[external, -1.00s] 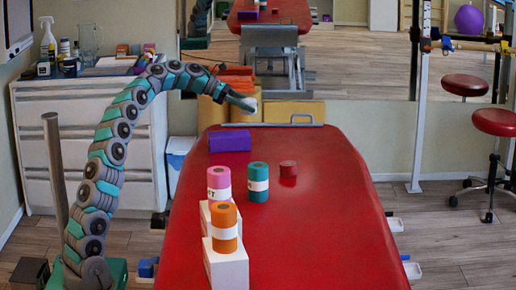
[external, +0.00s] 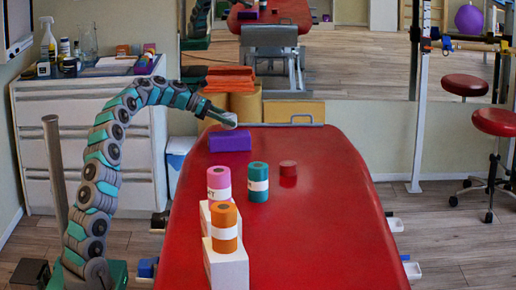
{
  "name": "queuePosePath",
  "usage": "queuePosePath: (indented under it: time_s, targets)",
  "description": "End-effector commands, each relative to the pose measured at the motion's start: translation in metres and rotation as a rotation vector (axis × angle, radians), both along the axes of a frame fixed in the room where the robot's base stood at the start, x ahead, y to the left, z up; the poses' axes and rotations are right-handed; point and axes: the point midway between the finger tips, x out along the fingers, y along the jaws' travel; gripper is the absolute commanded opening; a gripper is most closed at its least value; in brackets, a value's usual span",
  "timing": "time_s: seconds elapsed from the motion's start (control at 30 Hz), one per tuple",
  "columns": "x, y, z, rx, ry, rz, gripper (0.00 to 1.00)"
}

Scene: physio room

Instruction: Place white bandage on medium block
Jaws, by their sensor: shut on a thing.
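My gripper (external: 224,118) is at the far left end of the red table. It is shut on the white bandage (external: 231,121), a small pale shape mostly hidden by the fingers. The purple block (external: 231,142) lies on the table directly below the gripper. The bandage looks just above the block's top; whether they touch is hard to tell. A white block (external: 228,268) in front bears an orange roll (external: 223,218). Another white block (external: 205,219) behind it bears a pink roll (external: 218,176). No label shows which block is the medium one.
A teal roll (external: 258,176) and a short red roll (external: 288,168) stand on the red table (external: 320,235). The table's right side is clear. A white cabinet (external: 90,140) with bottles on top stands left behind my arm. A mirror fills the back wall.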

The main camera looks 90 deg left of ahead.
Motion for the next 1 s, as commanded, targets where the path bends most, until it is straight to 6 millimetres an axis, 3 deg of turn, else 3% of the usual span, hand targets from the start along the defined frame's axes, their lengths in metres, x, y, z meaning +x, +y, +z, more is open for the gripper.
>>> queuePosePath:
  time_s: [0.13,0.5,0.53,0.8,1.0]
  targets:
    - [0.000,-0.001,-0.020,-0.005,0.001,-0.003,0.06]
    - [0.000,-0.001,-0.022,-0.003,0.000,-0.001,0.06]
    - [0.000,0.000,-0.023,-0.002,0.000,0.000,0.62]
    - [0.000,0.000,-0.023,-0.001,0.001,0.000,0.91]
    - [0.000,0.000,-0.023,-0.001,0.001,0.000,0.91]
